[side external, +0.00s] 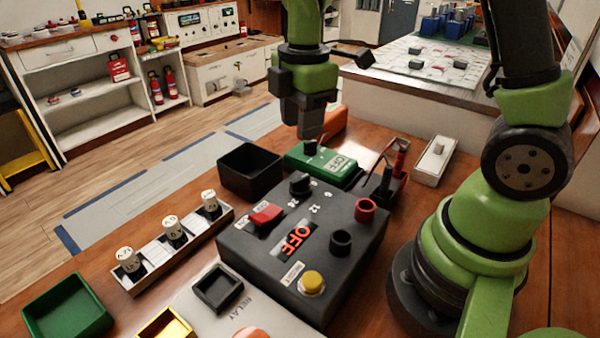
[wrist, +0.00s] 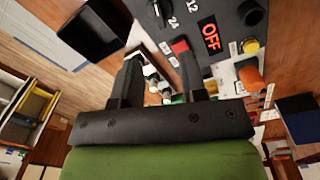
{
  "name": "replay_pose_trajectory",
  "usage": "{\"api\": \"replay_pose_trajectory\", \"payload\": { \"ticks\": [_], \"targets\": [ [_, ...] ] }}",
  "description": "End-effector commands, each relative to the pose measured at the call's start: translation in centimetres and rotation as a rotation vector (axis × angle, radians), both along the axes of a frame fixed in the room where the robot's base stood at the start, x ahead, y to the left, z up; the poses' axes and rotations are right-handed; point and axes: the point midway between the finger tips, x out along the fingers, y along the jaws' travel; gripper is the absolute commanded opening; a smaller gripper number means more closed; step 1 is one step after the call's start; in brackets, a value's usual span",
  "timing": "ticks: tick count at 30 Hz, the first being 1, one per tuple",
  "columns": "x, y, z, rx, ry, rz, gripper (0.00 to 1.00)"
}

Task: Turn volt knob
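The volt knob (side external: 300,184) is a black knob on top of a dark grey power box (side external: 245,246), near the marks 24, 12 and 0. In the wrist view the knob (wrist: 158,12) is at the top edge, partly cut off, beside the 24. Its exact pointing is unclear. The box's display (side external: 298,240) reads OFF in red. A red rocker switch (side external: 266,213) and a yellow button (side external: 312,283) are also on the box. My gripper (side external: 310,138) is above and behind the knob, apart from it. In the wrist view its fingers (wrist: 160,70) are spread with nothing held between them.
A green device (side external: 312,163) marked OFF lies behind the box, near my gripper. Red (side external: 365,209) and black (side external: 341,241) terminals rise from the box's right side. A black bin (side external: 250,170) and a tray (side external: 175,252) with several white cylinders stand left.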

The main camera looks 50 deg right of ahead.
Motion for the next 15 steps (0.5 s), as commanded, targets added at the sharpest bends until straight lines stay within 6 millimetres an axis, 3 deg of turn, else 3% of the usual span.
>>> {"api": "replay_pose_trajectory", "payload": {
  "ticks": [8,15],
  "targets": [
    [0.4,-0.2,-2.8,-0.009,0.038,0.094,0.39],
    [0.3,-0.2,-7.3,-0.008,0.040,0.091,0.39]
  ]
}}
